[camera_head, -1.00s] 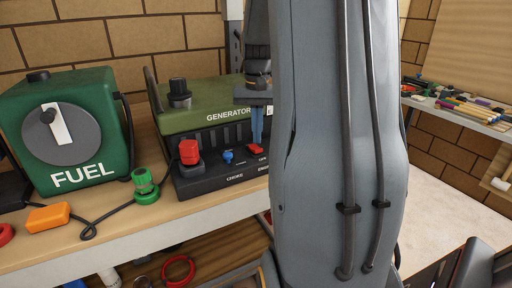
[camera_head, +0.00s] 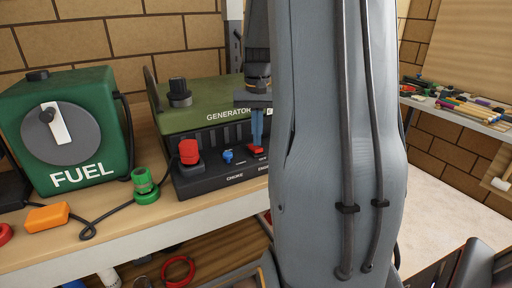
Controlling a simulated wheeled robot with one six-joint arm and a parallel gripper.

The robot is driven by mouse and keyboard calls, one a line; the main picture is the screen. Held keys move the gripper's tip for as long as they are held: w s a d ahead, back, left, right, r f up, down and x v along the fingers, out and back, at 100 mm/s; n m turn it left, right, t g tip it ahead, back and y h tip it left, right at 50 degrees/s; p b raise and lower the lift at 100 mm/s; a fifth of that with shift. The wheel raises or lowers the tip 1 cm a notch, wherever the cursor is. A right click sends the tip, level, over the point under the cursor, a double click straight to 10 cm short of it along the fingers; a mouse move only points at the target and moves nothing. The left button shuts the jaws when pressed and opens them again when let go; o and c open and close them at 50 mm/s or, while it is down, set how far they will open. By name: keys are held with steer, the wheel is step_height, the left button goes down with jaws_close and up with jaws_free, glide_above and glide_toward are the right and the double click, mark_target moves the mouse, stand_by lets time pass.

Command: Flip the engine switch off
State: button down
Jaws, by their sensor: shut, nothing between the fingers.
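The generator (camera_head: 205,115) is a green-topped box with a black front panel, standing on the shelf. Its panel carries a red knob (camera_head: 188,152), a small blue switch (camera_head: 228,157) and a small red switch (camera_head: 254,149) near lettering that is partly cut off, apparently the engine label. My gripper (camera_head: 257,143) points down with its blue fingers shut and empty, the tips at the red switch. Whether the tips touch it I cannot tell. My arm hides the generator's right side.
A green fuel can (camera_head: 78,132) stands left of the generator. A green cap (camera_head: 145,186) with a black cord and an orange block (camera_head: 47,217) lie on the shelf (camera_head: 180,222). Another shelf at the right holds pencils (camera_head: 468,108).

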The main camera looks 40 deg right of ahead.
steer(key=shift+f, duration=0.55)
steer(key=shift+r, duration=0.15)
step_height(320, 180, up, 7)
steer(key=p, duration=0.6)
stand_by(0.5)
steer(key=a+f+n, duration=0.1)
steer(key=a+f, duration=0.1)
steer(key=a, duration=0.2)
steer(key=a+f+n+b, duration=0.1)
steer(key=a+f, duration=0.1)
steer(key=a, duration=0.3)
steer(key=s+a+f+n+b, duration=0.1)
steer(key=a+f, duration=0.1)
steer(key=a, duration=0.3)
steer(key=shift+n+t, duration=0.3)
steer(key=s+a+f+n, duration=0.1)
steer(key=a, duration=0.1)
steer(key=s+a+f, duration=0.1)
steer(key=a, duration=0.2)
steer(key=s+a+f+n+b, duration=0.1)
steer(key=a, duration=0.2)
steer(key=shift+s+a+f+n, duration=0.1)
steer(key=shift+f+n, duration=0.2)
steer(key=shift+f, duration=0.05)
steer(key=s+a+f+n, duration=0.2)
steer(key=s+a+f, duration=0.1)
steer(key=s+a, duration=0.2)
steer(key=shift+a+f+t+b, duration=0.15)
steer(key=shift+a+t+b, duration=0.25)
steer(key=shift+a, duration=0.15)
